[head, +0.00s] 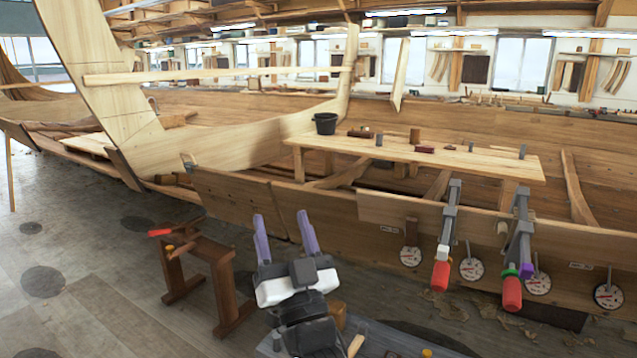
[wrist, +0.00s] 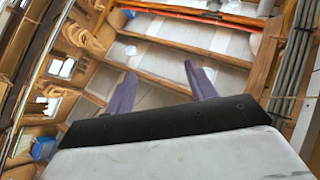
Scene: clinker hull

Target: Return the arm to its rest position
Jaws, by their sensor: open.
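My gripper (head: 285,236) shows in the head view at the lower middle, with two purple fingers pointing up and spread apart. It is open, and nothing shows between the fingers. It stands in front of the near planks of the hull (head: 240,200), to the right of a small wooden stool. In the wrist view my gripper (wrist: 158,85) is also open and empty, with roof beams, lamps and windows behind it, tilted in the picture. The lower part of my arm is cut off by the bottom edge of the head view.
A wooden stool (head: 215,262) with tools on it stands left of my gripper. Two large clamps (head: 447,225) (head: 518,245) grip the hull plank at right. The floor (head: 90,260) at left is mostly clear.

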